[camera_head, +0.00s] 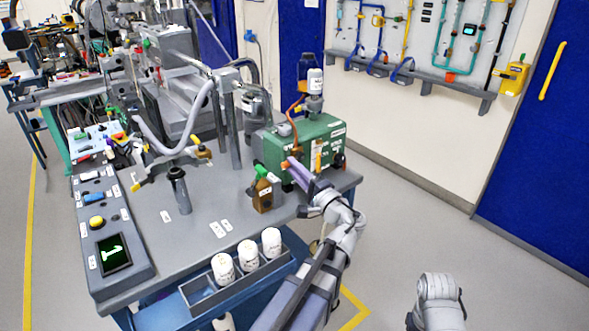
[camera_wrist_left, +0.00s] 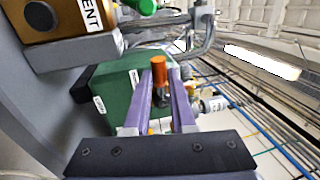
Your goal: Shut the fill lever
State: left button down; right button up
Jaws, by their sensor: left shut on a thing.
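The fill lever appears as a small orange knob (camera_wrist_left: 158,62) on a dark stem between my fingertips in the left wrist view. In the head view a bit of its orange (camera_head: 285,164) shows at the tips. My left gripper (camera_head: 294,166) has purple fingers and is shut on it, at the front left of the green box (camera_head: 318,133). The fingers hide part of the lever, and its angle is hard to tell. The green box also fills the middle of the left wrist view (camera_wrist_left: 122,90). My right gripper is not in view.
White-capped jars sit in a tray (camera_head: 204,303) at the bench's front edge. A dark post (camera_head: 180,190) and a control panel (camera_head: 108,225) are farther left. Floor at right is clear.

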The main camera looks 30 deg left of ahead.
pick_arm(q)
jog(key=c, duration=0.8)
grip_release()
jog(key=shift+o, duration=0.2)
jog(key=b+v, duration=0.1)
jog(key=v, duration=0.6)
jog(key=shift+d, duration=0.4)
jog(key=shift+s+f, duration=0.1)
jog(key=shift+f, duration=0.05)
